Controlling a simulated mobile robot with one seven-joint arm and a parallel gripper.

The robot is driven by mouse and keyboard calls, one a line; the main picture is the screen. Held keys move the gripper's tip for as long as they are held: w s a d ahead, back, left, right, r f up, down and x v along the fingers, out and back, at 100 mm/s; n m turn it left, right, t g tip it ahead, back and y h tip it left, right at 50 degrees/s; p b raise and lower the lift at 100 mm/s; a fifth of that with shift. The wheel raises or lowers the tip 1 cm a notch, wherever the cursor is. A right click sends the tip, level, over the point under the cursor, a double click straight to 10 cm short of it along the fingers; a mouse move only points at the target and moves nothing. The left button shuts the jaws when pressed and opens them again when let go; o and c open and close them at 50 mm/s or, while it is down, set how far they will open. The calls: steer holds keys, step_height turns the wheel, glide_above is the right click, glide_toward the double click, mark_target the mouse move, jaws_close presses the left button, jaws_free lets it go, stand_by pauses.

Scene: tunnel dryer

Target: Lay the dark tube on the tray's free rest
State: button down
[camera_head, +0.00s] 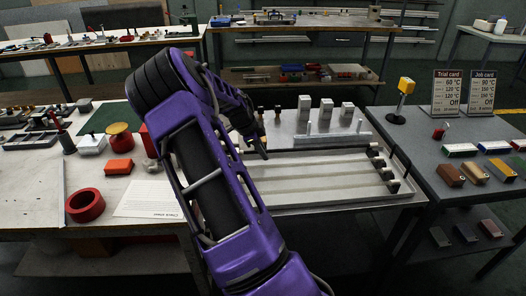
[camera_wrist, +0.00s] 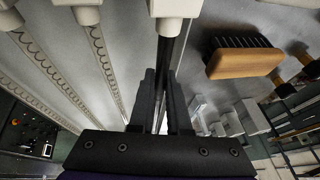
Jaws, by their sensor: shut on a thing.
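The pale tray (camera_head: 330,208) lies on the bench in the head view, with several end blocks along its right side. The dark tube (camera_head: 325,150) runs along the tray's back side; it also shows in the wrist view (camera_wrist: 165,58). My gripper (camera_wrist: 160,78) is shut on the tube, its fingers on either side of it. The tube's far end meets or passes beneath a white block (camera_wrist: 172,8); I cannot tell whether it rests there. Pale strips with wavy patterns (camera_wrist: 95,45) lie in the tray to the left in the wrist view. My arm hides the tray's left part in the head view.
A wooden-backed brush (camera_wrist: 243,63) lies beside the tube. Several grey blocks (camera_head: 326,108) stand behind the tray. A yellow-topped post (camera_head: 405,87), two cards (camera_head: 446,92) and coloured blocks (camera_head: 475,172) are on the right table. A red ring (camera_head: 85,205) lies on the left.

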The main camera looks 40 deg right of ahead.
steer(key=shift+f, duration=0.75)
steer(key=c, duration=0.8)
jaws_free()
steer(key=s+p+v, duration=0.1)
steer(key=p+v, duration=0.1)
steer(key=v, duration=1.5)
steer(key=shift+w+r, duration=0.15)
steer(key=shift+w, duration=0.3)
steer(key=shift+a, duration=0.1)
